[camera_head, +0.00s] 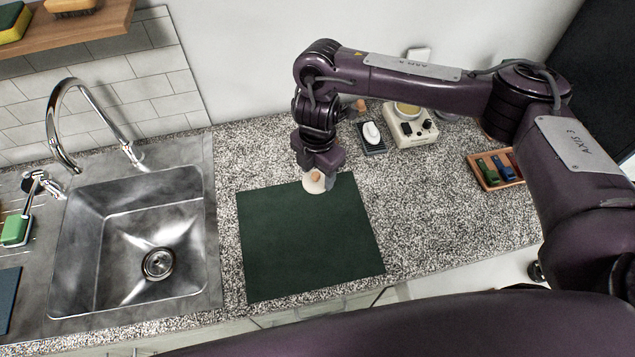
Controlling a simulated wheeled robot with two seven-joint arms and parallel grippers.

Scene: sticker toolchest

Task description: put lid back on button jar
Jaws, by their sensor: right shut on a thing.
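My right gripper (318,172) points down over the back edge of the dark green mat (305,245). It is shut on a small pale round thing with a tan middle (314,184), partly covered by the fingers. I cannot tell if this is the lid alone or the lid and the button jar together. No separate button jar shows clearly; the arm hides part of the counter behind it. My left gripper is not in view.
A steel sink (130,245) with a tap is at left. Behind the mat are a dark pad with a white object (371,133) and a cream device (410,128). An orange tray (495,169) with colored items lies at right. Most of the mat is clear.

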